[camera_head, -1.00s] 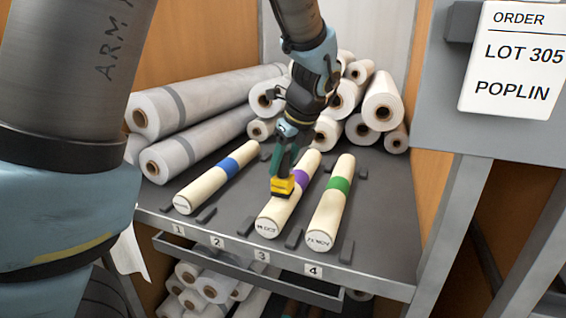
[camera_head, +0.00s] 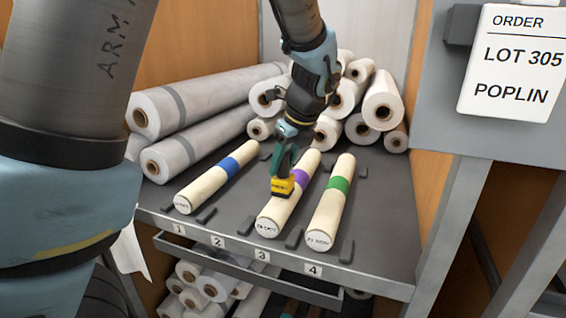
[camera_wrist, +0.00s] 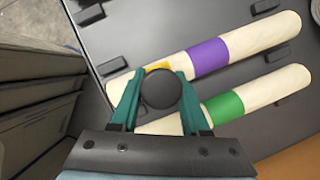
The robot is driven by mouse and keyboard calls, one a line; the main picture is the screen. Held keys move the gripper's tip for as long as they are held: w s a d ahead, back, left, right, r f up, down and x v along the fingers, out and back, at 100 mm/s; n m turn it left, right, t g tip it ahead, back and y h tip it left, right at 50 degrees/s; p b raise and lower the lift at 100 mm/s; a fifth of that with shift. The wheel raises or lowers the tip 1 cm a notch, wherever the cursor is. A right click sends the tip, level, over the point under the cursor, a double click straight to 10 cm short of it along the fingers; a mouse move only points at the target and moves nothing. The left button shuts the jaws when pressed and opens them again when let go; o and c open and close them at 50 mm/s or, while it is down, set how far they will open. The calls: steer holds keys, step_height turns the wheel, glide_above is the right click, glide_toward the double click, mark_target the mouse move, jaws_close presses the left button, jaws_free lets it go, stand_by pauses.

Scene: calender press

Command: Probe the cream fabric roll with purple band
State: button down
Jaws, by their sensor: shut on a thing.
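The cream fabric roll with the purple band (camera_head: 299,178) lies on the grey shelf behind label 3. In the wrist view its purple band (camera_wrist: 208,56) is right of the fingers. My gripper (camera_head: 285,163) is shut on a yellow-and-black tool (camera_head: 282,187), held over the front half of the roll, short of the band. In the wrist view the tool's round black top (camera_wrist: 160,90) sits between the green fingers, with a bit of yellow beyond it. The tool's underside is hidden, so I cannot tell whether it touches the roll.
A blue-banded cream roll (camera_head: 213,182) lies behind label 1 and a green-banded one (camera_head: 330,211) behind label 4. The place behind label 2 is empty. Small dark blocks flank the rolls. Large rolls (camera_head: 207,108) are stacked behind. An order card (camera_head: 514,62) reads LOT 305 POPLIN.

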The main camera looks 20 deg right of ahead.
steer(key=shift+r+p, duration=3.45)
steer(key=shift+r, duration=0.1)
steer(key=shift+f, duration=0.1)
